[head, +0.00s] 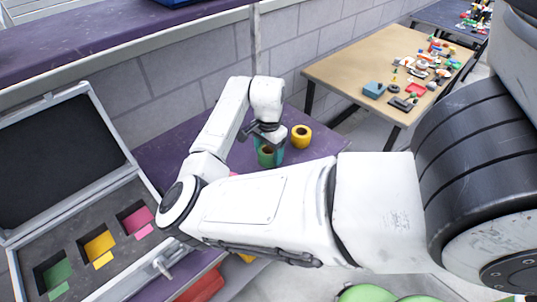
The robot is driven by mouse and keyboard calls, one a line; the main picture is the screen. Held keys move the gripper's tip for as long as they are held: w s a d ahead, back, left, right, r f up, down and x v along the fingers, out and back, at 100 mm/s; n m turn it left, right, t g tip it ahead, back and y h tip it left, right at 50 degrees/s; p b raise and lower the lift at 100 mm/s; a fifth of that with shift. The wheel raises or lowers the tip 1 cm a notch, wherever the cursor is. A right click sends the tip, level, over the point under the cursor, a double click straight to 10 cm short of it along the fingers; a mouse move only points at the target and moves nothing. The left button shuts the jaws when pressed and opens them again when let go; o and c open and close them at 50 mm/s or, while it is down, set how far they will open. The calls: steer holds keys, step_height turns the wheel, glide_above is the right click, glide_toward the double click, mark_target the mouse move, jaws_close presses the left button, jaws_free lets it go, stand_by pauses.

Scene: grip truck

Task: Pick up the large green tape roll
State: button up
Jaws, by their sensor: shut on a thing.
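A green tape roll (266,156) is at my gripper (268,140), near the middle of the head view over the purple table (160,160). My gripper is shut on the green roll from above, and its fingers hide part of the rim. Something teal shows just behind the roll, partly hidden. A yellow tape roll (301,136) stands on the purple table just right of the gripper, apart from it. I cannot tell whether the green roll touches the table.
An open case (20,262) at left has green, yellow and pink cut-outs. A wooden table (345,67) with many small items stands at upper right. A purple shelf (90,35) runs along the top left. A red box (203,287) is below my arm.

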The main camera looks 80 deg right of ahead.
steer(key=s+a+r+b, duration=0.1)
steer(key=s+a+r, duration=0.7)
steer(key=s+r, duration=0.3)
steer(key=shift+s+r, duration=0.25)
steer(key=shift+s, duration=0.05)
steer(key=shift+w, duration=0.1)
stand_by(1.5)
